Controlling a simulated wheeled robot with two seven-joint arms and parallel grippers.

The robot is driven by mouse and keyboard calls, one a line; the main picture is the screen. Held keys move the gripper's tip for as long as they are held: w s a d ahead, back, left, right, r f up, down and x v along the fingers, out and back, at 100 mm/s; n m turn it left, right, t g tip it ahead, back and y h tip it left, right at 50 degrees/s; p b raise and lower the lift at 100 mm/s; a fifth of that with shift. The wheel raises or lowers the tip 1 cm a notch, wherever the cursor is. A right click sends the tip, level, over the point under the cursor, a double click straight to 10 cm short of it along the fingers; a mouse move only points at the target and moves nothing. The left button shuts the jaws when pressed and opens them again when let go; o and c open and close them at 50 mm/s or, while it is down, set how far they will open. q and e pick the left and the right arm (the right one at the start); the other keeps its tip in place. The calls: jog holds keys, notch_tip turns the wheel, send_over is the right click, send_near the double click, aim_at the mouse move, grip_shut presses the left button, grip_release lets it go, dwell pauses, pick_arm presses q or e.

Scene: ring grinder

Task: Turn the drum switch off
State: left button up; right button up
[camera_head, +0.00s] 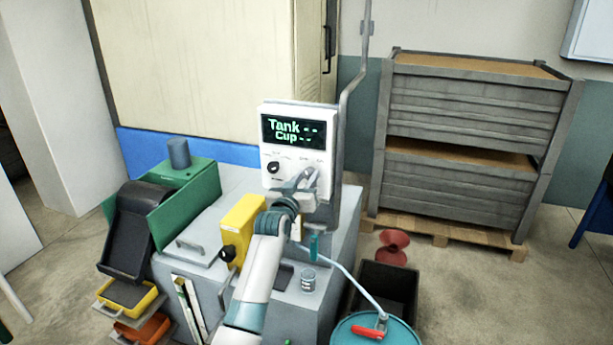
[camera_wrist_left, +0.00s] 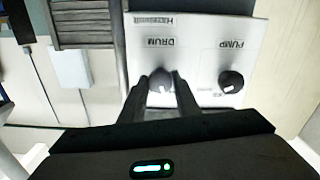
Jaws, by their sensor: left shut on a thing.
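The drum switch (camera_wrist_left: 160,78) is a dark round knob with a pale mark, under the upside-down word DRUM in the left wrist view. My left gripper (camera_wrist_left: 162,90) has one finger on each side of it and is shut on it. In the head view my left gripper (camera_head: 309,179) is at the right part of the white control panel (camera_head: 298,112) and hides the drum switch. The panel's display (camera_head: 293,132) reads "Tank --" and "Cup --". My right gripper is in neither view.
The pump knob (camera_wrist_left: 231,81) is beside the drum switch and also shows in the head view (camera_head: 273,168). A yellow box (camera_head: 242,227) and a small cup (camera_head: 309,280) are on the grey machine top. A blue-green drum (camera_head: 345,334) stands in front.

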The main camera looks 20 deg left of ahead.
pick_arm(q)
jog(key=n, duration=0.2)
jog(key=shift+n+p, duration=0.4)
jog(key=shift+n, duration=0.3)
jog(key=o, duration=1)
jog(key=shift+o, duration=0.2)
jog(key=shift+s, duration=0.1)
jog(key=shift+s+f, duration=0.1)
jog(key=shift+s, duration=0.6)
jog(key=s+b, duration=0.4)
jog(key=s, duration=1.1)
jog(key=shift+s+a, duration=0.3)
jog(key=shift+s, duration=0.1)
